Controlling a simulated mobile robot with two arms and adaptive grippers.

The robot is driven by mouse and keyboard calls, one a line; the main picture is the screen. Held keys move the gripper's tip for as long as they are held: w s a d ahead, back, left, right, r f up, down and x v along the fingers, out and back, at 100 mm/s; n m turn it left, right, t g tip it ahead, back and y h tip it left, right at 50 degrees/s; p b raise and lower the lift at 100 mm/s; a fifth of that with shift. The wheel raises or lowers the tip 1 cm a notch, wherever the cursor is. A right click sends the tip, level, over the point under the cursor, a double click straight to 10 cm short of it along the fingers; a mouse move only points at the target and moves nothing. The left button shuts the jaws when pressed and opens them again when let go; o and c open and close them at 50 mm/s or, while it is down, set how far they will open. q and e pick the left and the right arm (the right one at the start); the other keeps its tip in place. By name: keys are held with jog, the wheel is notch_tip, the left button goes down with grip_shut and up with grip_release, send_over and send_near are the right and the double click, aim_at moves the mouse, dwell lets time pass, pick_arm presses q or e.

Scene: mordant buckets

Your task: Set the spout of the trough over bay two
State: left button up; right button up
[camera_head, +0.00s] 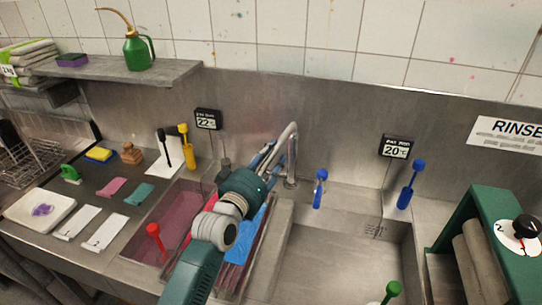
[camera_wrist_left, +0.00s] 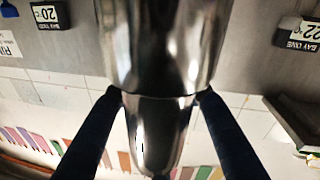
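The spout (camera_head: 294,136) is a shiny metal gooseneck rising from the back ledge of the trough, near the wall between the two bays. My left gripper (camera_head: 276,151) is at the spout, its blue fingers on either side of it. In the left wrist view the metal spout (camera_wrist_left: 160,60) fills the middle, and both dark fingertips press close against its sides. The spout's outlet is partly hidden by my arm in the head view. The bay two display (camera_head: 395,147) reads 20 °C, above the right grey basin (camera_head: 335,265). The bay one display (camera_head: 207,119) reads 22 °C. My right gripper is not seen.
A blue-handled lever (camera_head: 320,188) stands right of the spout, and a blue-handled tool (camera_head: 410,186) leans farther right. A green-topped tool (camera_head: 389,292) is in the right basin.

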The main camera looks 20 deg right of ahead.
pick_arm(q)
jog(key=v, duration=1.2)
